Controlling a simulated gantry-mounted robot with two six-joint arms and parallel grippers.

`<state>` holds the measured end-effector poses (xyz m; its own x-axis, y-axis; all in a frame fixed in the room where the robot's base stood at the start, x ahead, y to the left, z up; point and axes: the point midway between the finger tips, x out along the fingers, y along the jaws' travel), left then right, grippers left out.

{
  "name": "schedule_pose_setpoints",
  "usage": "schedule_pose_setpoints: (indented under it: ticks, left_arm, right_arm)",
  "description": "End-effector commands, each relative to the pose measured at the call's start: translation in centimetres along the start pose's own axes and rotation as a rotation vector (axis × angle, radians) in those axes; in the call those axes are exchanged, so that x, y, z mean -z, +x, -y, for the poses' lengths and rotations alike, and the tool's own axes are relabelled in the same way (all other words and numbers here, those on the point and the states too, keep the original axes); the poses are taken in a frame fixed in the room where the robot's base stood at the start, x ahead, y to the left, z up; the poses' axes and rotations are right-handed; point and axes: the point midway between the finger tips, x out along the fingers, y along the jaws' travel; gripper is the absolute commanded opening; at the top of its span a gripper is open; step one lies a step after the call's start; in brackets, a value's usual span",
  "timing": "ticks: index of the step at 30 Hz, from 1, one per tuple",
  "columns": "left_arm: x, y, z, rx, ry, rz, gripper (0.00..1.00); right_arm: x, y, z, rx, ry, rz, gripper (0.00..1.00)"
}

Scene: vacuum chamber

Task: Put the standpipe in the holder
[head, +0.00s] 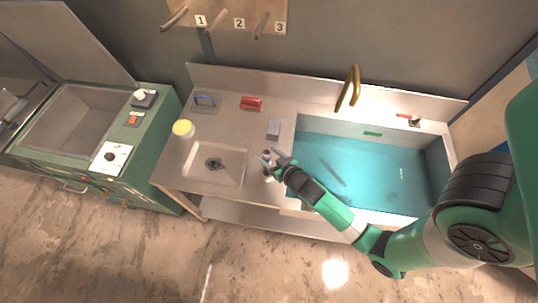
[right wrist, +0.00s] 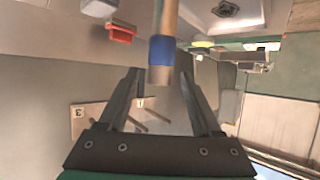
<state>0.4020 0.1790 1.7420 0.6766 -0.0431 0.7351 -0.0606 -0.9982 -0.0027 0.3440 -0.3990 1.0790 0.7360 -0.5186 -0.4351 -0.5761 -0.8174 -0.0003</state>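A tan, wood-coloured tube with a blue band (right wrist: 162,50), which I take for the standpipe, shows in the right wrist view. It comes in from the top edge, and its end lies between my right gripper's fingers (right wrist: 160,77). Gaps show on both sides of it, so the gripper is open and not closed on it. In the head view my right gripper (head: 271,159) is over the counter between the small basin and the water tank; the tube is hard to make out there. I cannot tell which thing is the holder. My left gripper is out of view.
The counter holds a small basin with a drain (head: 213,163), a yellow round thing (head: 182,127), a red brush (head: 251,103) and a grey-blue block (head: 273,128). A water-filled tank (head: 400,180) with a brass tap (head: 349,88) is at right. Pegs numbered 1–3 (head: 225,10) are on the wall.

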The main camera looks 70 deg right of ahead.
Motion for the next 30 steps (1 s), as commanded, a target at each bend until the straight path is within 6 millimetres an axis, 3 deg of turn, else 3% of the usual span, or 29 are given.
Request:
schedule_pose_setpoints:
  ticks: [10, 22, 30]
  left_arm:
    - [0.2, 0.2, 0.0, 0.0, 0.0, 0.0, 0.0]
    - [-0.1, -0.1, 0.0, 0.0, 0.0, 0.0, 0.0]
    - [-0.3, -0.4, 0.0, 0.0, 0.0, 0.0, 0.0]
  right_arm:
    - [0.3, -0.7, 0.0, 0.001, -0.001, 0.0, 0.66]
    - [0.1, -9.7, 0.1, 0.003, -0.004, 0.001, 0.66]
    - [0.2, -12.2, 0.0, 0.0, 0.0, 0.0, 0.66]
